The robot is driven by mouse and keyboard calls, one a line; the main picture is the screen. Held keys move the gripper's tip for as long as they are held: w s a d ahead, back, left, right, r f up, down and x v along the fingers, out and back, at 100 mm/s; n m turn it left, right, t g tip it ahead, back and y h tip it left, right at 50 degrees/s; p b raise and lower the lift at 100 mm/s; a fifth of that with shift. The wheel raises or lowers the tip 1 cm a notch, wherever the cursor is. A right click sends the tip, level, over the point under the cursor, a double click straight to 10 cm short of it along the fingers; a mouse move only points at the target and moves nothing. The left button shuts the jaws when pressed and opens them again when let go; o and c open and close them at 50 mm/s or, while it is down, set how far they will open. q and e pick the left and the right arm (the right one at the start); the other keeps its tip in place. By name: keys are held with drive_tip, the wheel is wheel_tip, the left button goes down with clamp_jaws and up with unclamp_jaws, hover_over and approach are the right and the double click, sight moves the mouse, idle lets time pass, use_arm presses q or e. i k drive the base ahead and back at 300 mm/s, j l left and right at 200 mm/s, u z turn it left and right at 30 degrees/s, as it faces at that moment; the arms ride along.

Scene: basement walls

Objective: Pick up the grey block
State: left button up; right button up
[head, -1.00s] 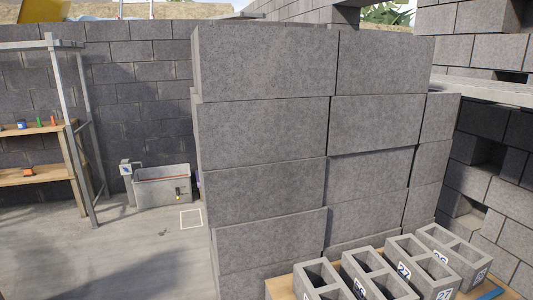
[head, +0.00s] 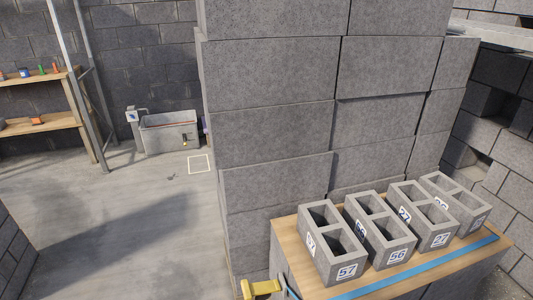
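Several grey hollow blocks with number labels stand in a row on a wooden-topped table (head: 288,238) at the lower right of the head view. The nearest-left block (head: 322,262) is labelled 57. Beside it is a block (head: 369,241) labelled 56, then a block (head: 424,241) labelled 27. The rightmost block (head: 474,228) has labels too small to read surely. Each has two square openings facing up. Which one the task means cannot be told. Neither of my grippers is in view.
A tall wall of large grey blocks (head: 270,80) rises behind the table. A blue strip (head: 425,268) runs along the table's front edge. A yellow object (head: 262,288) sits by the table's lower left. Open floor (head: 130,215) lies left; a shelf (head: 45,121) and grey trough (head: 170,138) stand beyond.

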sight(469, 209)
drive_tip(key=z, duration=1.3)
drive_tip(key=i+l, duration=0.1)
